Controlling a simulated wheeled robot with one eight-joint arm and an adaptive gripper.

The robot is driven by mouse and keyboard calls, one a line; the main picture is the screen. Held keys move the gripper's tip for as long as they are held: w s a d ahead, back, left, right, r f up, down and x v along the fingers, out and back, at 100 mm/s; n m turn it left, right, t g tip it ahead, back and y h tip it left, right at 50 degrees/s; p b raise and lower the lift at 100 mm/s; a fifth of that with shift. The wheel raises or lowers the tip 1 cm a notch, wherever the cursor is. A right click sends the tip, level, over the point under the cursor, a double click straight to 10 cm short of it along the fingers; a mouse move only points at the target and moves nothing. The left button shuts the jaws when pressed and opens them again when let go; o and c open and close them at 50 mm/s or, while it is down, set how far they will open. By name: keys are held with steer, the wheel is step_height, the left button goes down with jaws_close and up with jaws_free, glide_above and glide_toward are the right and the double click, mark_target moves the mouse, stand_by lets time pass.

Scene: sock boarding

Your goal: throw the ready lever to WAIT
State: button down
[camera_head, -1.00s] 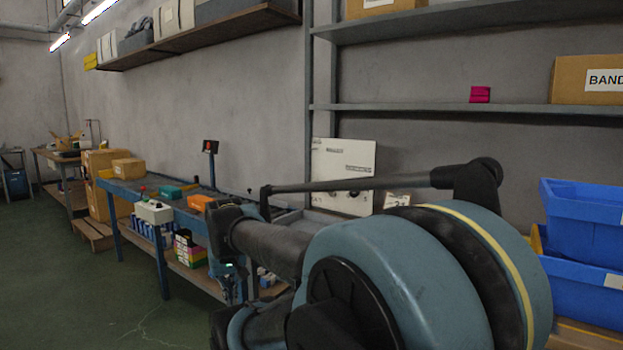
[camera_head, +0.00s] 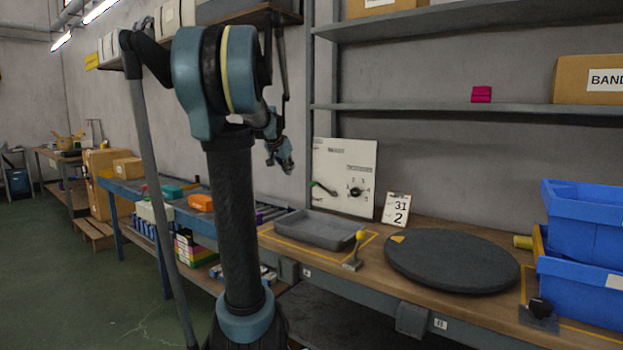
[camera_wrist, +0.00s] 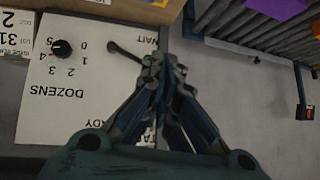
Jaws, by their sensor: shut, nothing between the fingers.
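A white panel (camera_head: 343,165) stands upright against the wall at the back of the bench. A dark ready lever (camera_head: 324,189) is at its left, slanting down to the right. In the wrist view the panel (camera_wrist: 60,115) appears upside down. There the lever (camera_wrist: 124,51) slants near the partly covered WAIT lettering (camera_wrist: 143,40), and my gripper hides its other end. The READY lettering is partly hidden at the bottom. My gripper (camera_head: 288,168) is shut and empty, left of the panel. Its fingertips (camera_wrist: 152,64) overlap the lever in the wrist view; contact is unclear.
A numbered dial (camera_head: 356,191) sits on the panel beside the lever. A grey tray (camera_head: 318,232), a yellow-knobbed lever (camera_head: 357,248), a date card (camera_head: 397,208) and a dark round disc (camera_head: 450,262) occupy the bench. Blue bins (camera_head: 580,235) stand at right.

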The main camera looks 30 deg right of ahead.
steer(key=w+d+r+m+h, duration=0.1)
steer(key=w+d+r+m, duration=0.2)
steer(key=d, duration=0.7)
steer(key=shift+n+h, duration=0.3)
steer(key=shift+w+a+f+x, duration=0.1)
steer(key=shift+a+f+x, duration=0.15)
steer(key=shift+x, duration=1.95)
steer(key=shift+w+a+f+x, duration=0.15)
steer(key=shift+a+x, duration=0.15)
steer(key=shift+x, duration=1.95)
steer(key=shift+w+a+f+x, duration=0.1)
steer(key=shift+a+f+x, duration=0.15)
steer(key=shift+x, duration=1.95)
steer(key=shift+r, duration=0.1)
